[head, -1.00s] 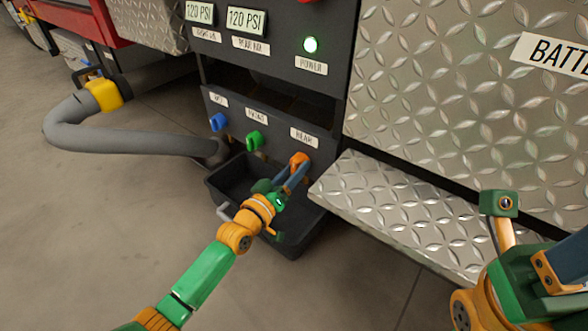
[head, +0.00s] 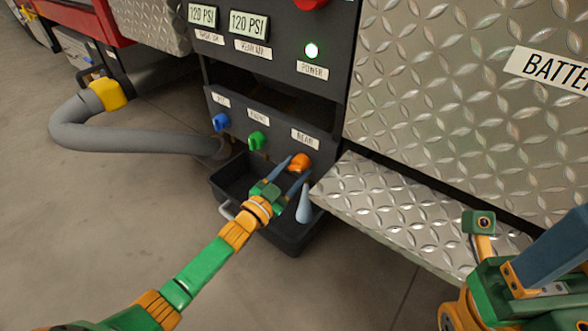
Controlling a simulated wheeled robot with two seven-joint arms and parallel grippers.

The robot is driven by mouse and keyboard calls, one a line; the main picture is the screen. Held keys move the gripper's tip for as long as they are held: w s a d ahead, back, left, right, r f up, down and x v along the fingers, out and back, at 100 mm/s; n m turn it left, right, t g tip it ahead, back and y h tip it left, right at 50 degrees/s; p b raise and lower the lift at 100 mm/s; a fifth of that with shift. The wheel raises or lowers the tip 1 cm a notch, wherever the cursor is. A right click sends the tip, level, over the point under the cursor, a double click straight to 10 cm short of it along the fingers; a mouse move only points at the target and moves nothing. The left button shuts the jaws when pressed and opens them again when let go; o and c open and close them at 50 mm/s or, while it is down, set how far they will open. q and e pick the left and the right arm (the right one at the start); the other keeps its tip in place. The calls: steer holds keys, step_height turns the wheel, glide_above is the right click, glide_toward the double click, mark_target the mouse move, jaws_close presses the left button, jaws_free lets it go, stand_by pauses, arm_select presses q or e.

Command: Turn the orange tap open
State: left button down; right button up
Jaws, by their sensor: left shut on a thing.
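The orange tap (head: 300,161) sits under the REAR label (head: 304,139) on the dark panel. My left gripper (head: 298,168) reaches up to it from the lower left, with one blue-grey finger on each side, shut on the tap. The fingers partly hide its handle and stem. A pale blue tapered shape (head: 304,206), like a stream of water, hangs below the tap over the black tub (head: 226,184). My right gripper (head: 550,255) is at the lower right, away from the panel and cut by the frame edge; its fingertips are not clear.
A blue tap (head: 220,122) and a green tap (head: 256,140) are left of the orange one. A diamond-plate step (head: 400,210) juts out to the right. A thick grey hose (head: 120,138) curves at the left. Floor in front is clear.

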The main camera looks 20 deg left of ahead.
arm_select(q)
steer(key=shift+m+h, duration=0.3)
steer(key=shift+m, duration=2.6)
steer(key=shift+c, duration=1.3)
jaws_free()
